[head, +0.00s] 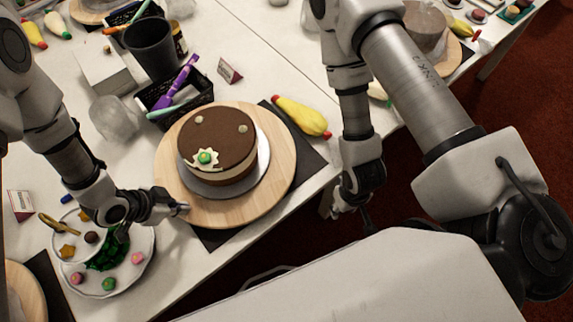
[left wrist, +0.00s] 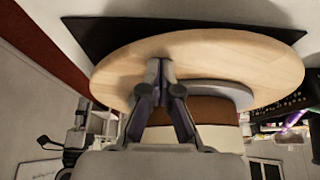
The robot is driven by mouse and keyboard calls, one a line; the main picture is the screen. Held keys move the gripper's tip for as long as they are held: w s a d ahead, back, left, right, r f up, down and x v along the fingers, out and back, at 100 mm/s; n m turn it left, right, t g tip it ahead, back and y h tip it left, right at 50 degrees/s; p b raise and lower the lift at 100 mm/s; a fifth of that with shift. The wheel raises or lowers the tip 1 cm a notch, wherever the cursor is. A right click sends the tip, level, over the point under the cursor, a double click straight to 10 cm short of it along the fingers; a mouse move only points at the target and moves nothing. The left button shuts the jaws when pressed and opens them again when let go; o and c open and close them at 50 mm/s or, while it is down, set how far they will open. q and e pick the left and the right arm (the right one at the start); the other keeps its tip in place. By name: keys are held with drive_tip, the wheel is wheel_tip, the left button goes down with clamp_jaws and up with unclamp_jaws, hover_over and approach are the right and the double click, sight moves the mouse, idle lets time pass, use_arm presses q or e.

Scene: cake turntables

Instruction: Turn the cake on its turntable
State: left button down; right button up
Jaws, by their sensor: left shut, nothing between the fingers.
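The cake (head: 217,144) is round with a brown top, a cream side and a green and white decoration near its front edge. It stands on a grey disc on the wooden turntable (head: 281,165), which sits over a dark mat. My left gripper (head: 184,209) is shut and empty at the turntable's front-left rim. In the left wrist view its fingertips (left wrist: 158,66) lie against or just over the wood of the turntable (left wrist: 245,58); whether they touch cannot be told. The cake (left wrist: 205,108) is partly hidden there behind my gripper. My right gripper (head: 350,208) hangs off the table's edge, its fingers unclear.
A plate of decorations (head: 140,277) lies just under my left wrist. A black basket of tools (head: 178,98), a dark cup (head: 150,47) and a yellow piping bag (head: 301,116) surround the turntable. The table's front edge runs close by.

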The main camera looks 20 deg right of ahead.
sight(210, 217)
use_arm(q)
drive_tip(key=shift+s+d+r+p, duration=0.1)
drive_tip(key=shift+s+d+p, duration=0.35)
drive_tip(key=shift+s+d, duration=0.8)
drive_tip(key=shift+s+d+r+p, duration=0.3)
drive_tip(key=shift+s+d+p, duration=0.5)
drive_tip(key=shift+p, duration=0.4)
drive_tip(key=shift+s+d+f, duration=0.15)
drive_tip(key=shift+d+f, duration=0.05)
drive_tip(key=shift+d, duration=0.05)
drive_tip(key=shift+f, duration=0.2)
wheel_tip(210, 217, up, 3)
drive_tip(key=p, duration=0.3)
drive_tip(key=shift+r, duration=0.1)
drive_tip(key=shift+a+f, duration=0.15)
drive_tip(key=shift+f, duration=0.1)
drive_tip(key=a+b, duration=0.1)
drive_tip(key=w+a+b, duration=0.1)
drive_tip(key=a, duration=0.1)
drive_tip(key=shift+w+a, duration=0.15)
drive_tip(key=shift+w, duration=0.05)
drive_tip(key=w, duration=0.1)
drive_tip(key=a, duration=0.1)
drive_tip(key=w+p, duration=0.1)
drive_tip(key=shift+w+a+r, duration=0.2)
drive_tip(key=shift+w+a, duration=0.05)
drive_tip(key=shift+w, duration=0.05)
drive_tip(key=shift+w+a+f, duration=0.1)
drive_tip(key=shift+w+a, duration=0.05)
drive_tip(key=shift+w, duration=0.15)
